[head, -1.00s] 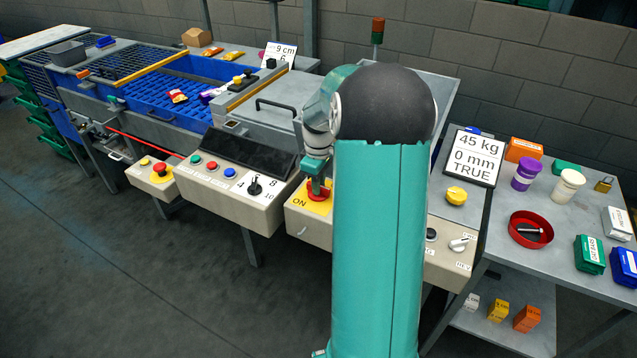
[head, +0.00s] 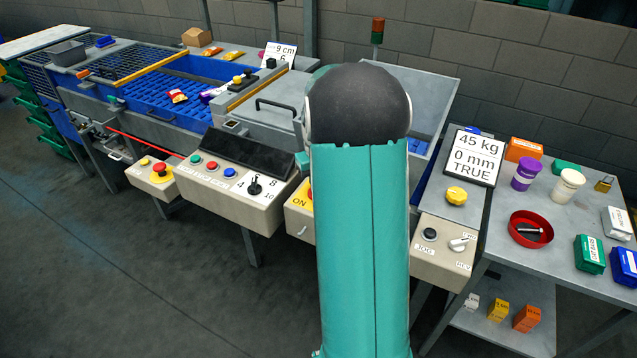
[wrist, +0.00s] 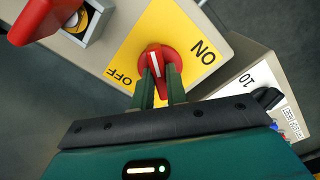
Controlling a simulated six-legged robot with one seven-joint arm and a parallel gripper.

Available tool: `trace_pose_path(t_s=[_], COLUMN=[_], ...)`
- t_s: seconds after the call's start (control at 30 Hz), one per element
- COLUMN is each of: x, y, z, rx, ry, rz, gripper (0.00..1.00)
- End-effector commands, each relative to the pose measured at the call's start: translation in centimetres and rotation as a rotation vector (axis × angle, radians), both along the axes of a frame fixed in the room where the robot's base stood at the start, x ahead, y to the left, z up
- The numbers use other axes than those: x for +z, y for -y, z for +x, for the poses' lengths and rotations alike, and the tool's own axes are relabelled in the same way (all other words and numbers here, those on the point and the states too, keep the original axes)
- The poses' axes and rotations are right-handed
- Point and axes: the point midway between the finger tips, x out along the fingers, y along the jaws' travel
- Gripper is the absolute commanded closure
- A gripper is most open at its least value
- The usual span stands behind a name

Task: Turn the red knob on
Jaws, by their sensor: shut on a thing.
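The red knob (wrist: 167,58) with a white pointer line sits on a yellow plate (wrist: 181,22) in the wrist view. The plate reads ON on the right and OFF on the left; the pointer line lies between the two words, tipped slightly left of straight up. My gripper (wrist: 160,75) is shut on the knob, one green finger on each side of its grip bar. In the head view the yellow plate (head: 298,197) shows left of my arm. The knob is almost wholly hidden there, and my gripper is hidden behind the arm.
A control box with a black selector (head: 255,187) and several buttons stands left of the plate. Another box with a black button (head: 430,234) and a grey switch (head: 459,243) is on the right. In the wrist view, a large red part (wrist: 45,15) stands close at upper left.

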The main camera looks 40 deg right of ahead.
Motion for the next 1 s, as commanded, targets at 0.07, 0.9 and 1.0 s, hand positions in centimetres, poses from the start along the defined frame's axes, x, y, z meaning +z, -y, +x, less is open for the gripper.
trace_pose_path(t_s=[0.07, 0.9, 1.0], x=[0.1, 0.11, 0.12], y=[-0.05, 0.04, 0.03], z=[0.2, 0.21, 0.22], rx=[-0.07, -0.812, -0.866], ry=[0.004, 0.006, 0.007], rz=[-0.002, -0.003, -0.002], gripper=[1.0, 1.0, 1.0])
